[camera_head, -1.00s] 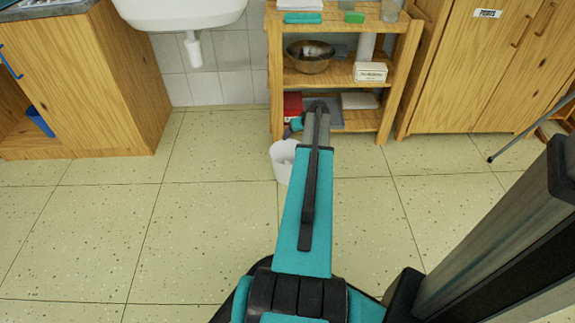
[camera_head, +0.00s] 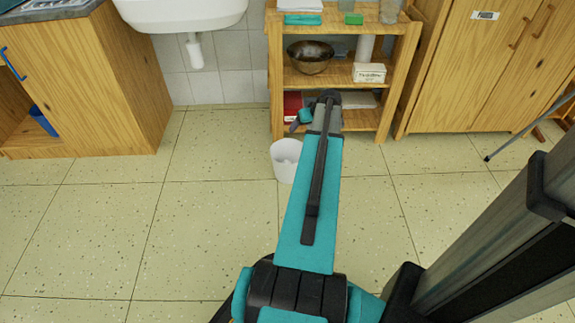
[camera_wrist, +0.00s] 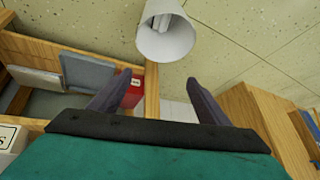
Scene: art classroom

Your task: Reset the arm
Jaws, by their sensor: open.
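My arm reaches forward from the bottom of the head view toward the shelf. My gripper (camera_wrist: 158,98) shows in the wrist view as two dark fingers spread apart, open, with nothing between them. A white bin (camera_head: 285,160) stands on the floor just left of my arm, in front of the shelf. It also shows in the wrist view (camera_wrist: 166,38), beyond the fingers and apart from them.
A wooden shelf (camera_head: 275,92) stands close ahead with a metal bowl (camera_head: 310,56), a white box (camera_head: 369,72) and a red item (camera_head: 292,104). A cabinet (camera_head: 470,70) is at right, a sink (camera_head: 180,12) and wooden counter (camera_head: 95,85) at left. Floor (camera_head: 210,215) at left is clear.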

